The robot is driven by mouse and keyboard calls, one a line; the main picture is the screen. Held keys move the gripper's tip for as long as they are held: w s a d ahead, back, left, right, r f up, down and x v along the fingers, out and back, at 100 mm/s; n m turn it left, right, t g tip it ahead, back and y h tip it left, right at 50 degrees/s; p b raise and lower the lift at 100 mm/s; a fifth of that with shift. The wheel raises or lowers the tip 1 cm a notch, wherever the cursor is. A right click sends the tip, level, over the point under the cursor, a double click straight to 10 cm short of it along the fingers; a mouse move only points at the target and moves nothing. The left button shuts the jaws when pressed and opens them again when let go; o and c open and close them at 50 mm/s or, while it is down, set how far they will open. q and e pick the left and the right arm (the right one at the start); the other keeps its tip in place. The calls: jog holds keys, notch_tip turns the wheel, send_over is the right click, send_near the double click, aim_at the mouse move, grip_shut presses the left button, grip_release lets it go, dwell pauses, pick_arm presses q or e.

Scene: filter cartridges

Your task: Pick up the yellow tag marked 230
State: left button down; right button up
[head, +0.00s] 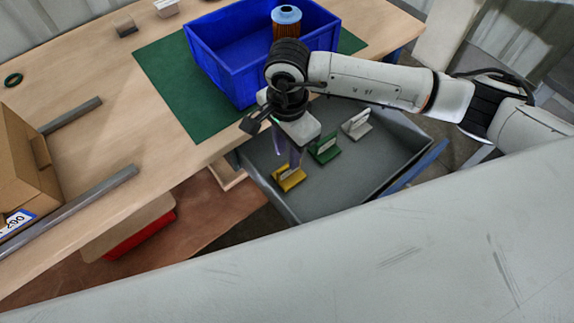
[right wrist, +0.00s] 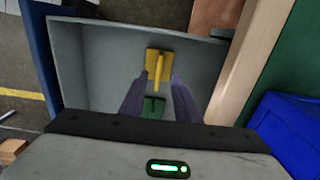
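The yellow tag (head: 290,181) stands in the grey drawer-like tray (head: 365,175), at its near left. Its marking is too small to read. My right gripper (head: 292,163) points down just above the yellow tag. In the right wrist view the two fingers of my right gripper (right wrist: 160,84) are apart. There the yellow tag (right wrist: 158,66) shows between and beyond the fingertips, its upright plate in line with the gap. I cannot tell whether the fingers touch it. My left gripper is not in view.
A green tag (head: 324,149) and a white tag (head: 356,125) stand in the same tray. A blue crate (head: 223,68) with a blue-topped filter cartridge (head: 286,22) is on the green mat (head: 165,75). A cardboard box (head: 22,165) is at the left. The tray's right part is bare.

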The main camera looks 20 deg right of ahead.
aim_at(288, 175)
notch_tip(288, 175, down, 2)
jog(key=shift+s+f, duration=0.1)
notch_tip(288, 175, down, 4)
jog(key=shift+s+d+f+p, duration=0.1)
jog(key=shift+f+p, duration=0.1)
jog(key=shift+p, duration=0.25)
jog(key=shift+f, duration=0.2)
grip_shut()
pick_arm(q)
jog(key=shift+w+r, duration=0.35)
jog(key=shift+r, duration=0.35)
